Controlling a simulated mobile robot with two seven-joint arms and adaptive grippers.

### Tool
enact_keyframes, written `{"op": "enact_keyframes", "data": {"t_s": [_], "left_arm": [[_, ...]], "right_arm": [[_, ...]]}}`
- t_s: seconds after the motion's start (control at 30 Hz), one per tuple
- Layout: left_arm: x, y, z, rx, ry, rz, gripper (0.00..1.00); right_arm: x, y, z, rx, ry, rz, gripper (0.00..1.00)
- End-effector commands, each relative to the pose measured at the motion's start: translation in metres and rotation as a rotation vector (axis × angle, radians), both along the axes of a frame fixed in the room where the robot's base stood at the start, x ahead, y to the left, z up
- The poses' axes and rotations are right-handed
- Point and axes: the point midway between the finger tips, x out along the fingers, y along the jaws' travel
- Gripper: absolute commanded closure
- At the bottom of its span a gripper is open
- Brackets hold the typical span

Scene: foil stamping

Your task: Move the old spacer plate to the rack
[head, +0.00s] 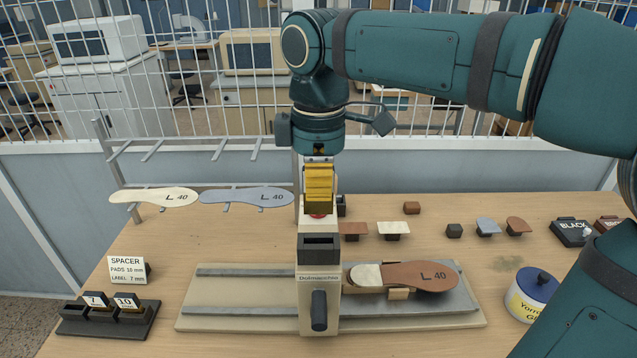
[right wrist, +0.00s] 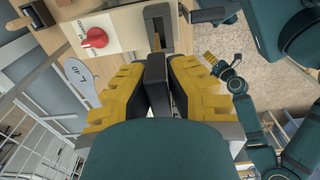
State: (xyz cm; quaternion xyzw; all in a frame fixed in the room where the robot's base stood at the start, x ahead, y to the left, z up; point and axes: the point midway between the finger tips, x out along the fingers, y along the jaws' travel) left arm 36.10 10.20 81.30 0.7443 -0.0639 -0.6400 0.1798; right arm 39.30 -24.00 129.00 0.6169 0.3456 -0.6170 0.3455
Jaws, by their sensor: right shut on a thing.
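My right gripper (head: 319,190) comes down over the press (head: 319,295) in the head view, its yellow fingers just above the red knob. In the right wrist view, the right gripper (right wrist: 156,90) is shut on a dark flat plate (right wrist: 156,72), seemingly the old spacer plate; no number shows on it. The plate is hidden in the head view. The low dark spacer rack (head: 108,328), with tags reading 7 and 10, is at the front left, away from the gripper. My left gripper (right wrist: 210,58) shows small in the right wrist view; its opening is unclear.
A spacer card (head: 127,270) stands behind the rack. A brown insole (head: 420,276) lies at the press's right. Two more insoles hang on a wire stand (head: 108,165) at back left. A jar (head: 530,297) stands at right. The table between rack and press is clear.

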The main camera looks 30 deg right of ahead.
Motion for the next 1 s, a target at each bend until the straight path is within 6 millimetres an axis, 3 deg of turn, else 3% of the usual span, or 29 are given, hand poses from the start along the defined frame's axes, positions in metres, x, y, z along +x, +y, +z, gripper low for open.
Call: {"op": "enact_keyframes", "data": {"t_s": [1.0], "left_arm": [[0.0, 0.0, 0.043, 0.0, 0.001, 0.0, 0.53]], "right_arm": [[0.0, 0.0, 0.045, -0.001, -0.001, 0.0, 1.0]]}}
